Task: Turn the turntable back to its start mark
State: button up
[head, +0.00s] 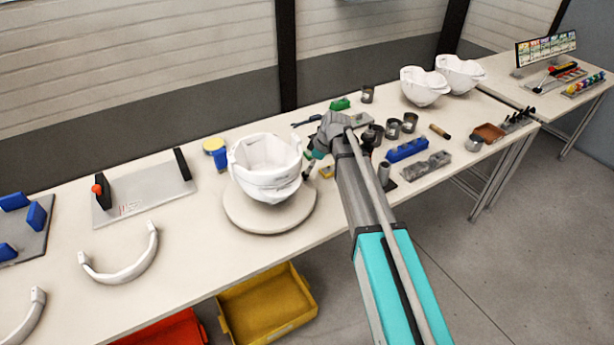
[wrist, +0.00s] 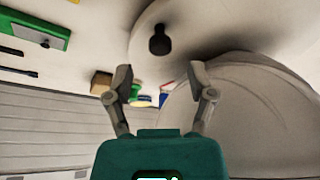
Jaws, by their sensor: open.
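The round cream turntable (head: 240,213) lies on the bench with a white helmet shell (head: 262,165) standing on it. In the wrist view the turntable (wrist: 195,18) carries a dark upright knob (wrist: 159,41), and the shell (wrist: 255,115) fills the right side. My gripper (head: 312,165) is at the right side of the shell, by the turntable's edge. In the wrist view my gripper (wrist: 161,76) is open, with its two fingers apart and nothing between them. The knob shows above the gap, apart from the fingers. I cannot make out a start mark.
Cups (head: 392,128), a blue block (head: 405,150) and grey blocks (head: 427,165) stand right of my arm. A fixture plate (head: 143,192) and a white curved band (head: 125,270) lie left. Two more shells (head: 424,87) stand at the back right. A yellow bin (head: 265,305) is below the bench edge.

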jog(key=shift+b+x, duration=1.65)
jog(key=shift+x, duration=0.45)
jog(key=shift+c, duration=0.3)
grip_shut()
